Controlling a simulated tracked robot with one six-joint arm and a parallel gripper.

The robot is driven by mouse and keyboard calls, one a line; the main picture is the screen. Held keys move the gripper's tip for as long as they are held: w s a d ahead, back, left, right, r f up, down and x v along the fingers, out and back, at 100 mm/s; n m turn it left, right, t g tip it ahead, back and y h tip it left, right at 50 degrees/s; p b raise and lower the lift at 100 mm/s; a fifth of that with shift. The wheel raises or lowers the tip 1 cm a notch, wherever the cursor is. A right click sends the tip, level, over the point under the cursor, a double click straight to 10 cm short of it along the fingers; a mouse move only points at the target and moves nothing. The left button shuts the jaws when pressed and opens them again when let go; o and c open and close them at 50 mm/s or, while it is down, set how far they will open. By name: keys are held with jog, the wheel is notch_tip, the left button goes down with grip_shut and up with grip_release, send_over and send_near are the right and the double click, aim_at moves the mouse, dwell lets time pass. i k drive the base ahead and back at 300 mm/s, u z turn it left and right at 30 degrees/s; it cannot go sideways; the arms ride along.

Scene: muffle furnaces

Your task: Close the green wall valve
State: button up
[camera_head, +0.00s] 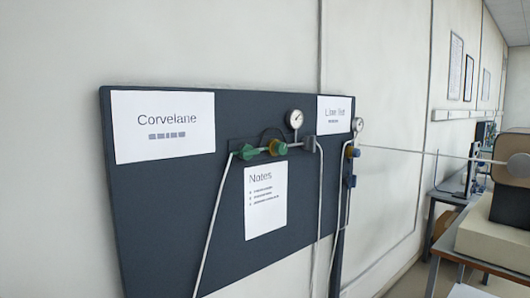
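The green valve (246,152) is on a dark wall panel (160,215), at the left end of a short horizontal pipe. A bent grey pipe runs down from it. Whether the green valve is open or closed cannot be told at this size. My gripper is not clearly in view, and nothing is seen touching the valve.
A round gauge (295,119) stands above the pipe. A second gauge (358,124) and a blue fitting (349,181) are at the panel's right edge. A notes sheet (266,201) hangs below the valves. Benches with equipment (484,246) stand at the right.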

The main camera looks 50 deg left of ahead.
aim_at(247, 151)
jog(key=i, duration=2.4)
jog(key=u, duration=2.95)
